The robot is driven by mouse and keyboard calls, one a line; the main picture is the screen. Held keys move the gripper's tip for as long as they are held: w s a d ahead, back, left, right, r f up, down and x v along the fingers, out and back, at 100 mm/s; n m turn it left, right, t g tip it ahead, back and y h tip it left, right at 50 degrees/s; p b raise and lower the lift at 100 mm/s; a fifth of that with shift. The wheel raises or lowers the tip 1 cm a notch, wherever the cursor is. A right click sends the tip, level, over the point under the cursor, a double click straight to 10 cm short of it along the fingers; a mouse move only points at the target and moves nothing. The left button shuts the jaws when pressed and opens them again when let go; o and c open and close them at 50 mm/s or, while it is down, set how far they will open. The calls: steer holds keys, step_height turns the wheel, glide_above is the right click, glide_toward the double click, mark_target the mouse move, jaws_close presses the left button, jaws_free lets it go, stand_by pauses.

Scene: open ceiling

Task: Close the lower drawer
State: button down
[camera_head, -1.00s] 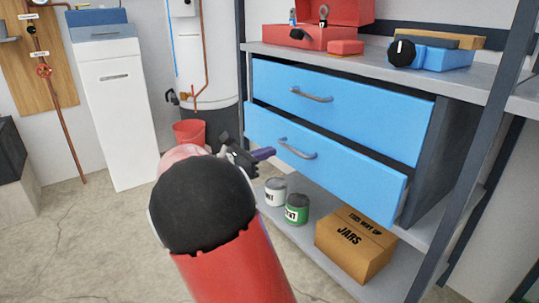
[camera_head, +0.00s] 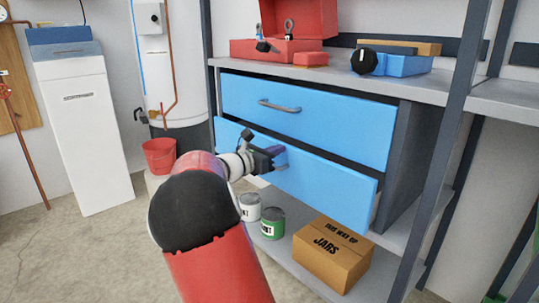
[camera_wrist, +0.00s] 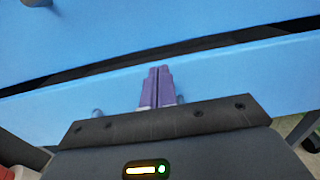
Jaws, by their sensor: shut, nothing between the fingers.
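The lower drawer (camera_head: 325,186) is blue and stands a little out from the cabinet, with a dark gap along its top edge. The upper drawer (camera_head: 340,126) above it has a grey bar handle (camera_head: 279,106) and looks closed. My gripper (camera_head: 277,153) is at the left part of the lower drawer's front, over the area of its handle, which it mostly hides. In the wrist view, the purple fingers (camera_wrist: 158,82) are together and empty in front of the lower drawer's face (camera_wrist: 225,80). I cannot tell whether they touch it.
Paint cans (camera_head: 272,222) and a cardboard box marked JARS (camera_head: 332,252) stand on the shelf below. A dark rack post (camera_head: 445,150) rises at the right. A red bucket (camera_head: 159,155) is at the left. Open floor lies at the lower left.

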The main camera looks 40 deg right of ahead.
mark_target(288, 145)
steer(key=shift+w+d+r+p, duration=0.15)
steer(key=shift+d+p, duration=0.85)
steer(key=shift+d, duration=1.45)
steer(key=shift+w, duration=0.1)
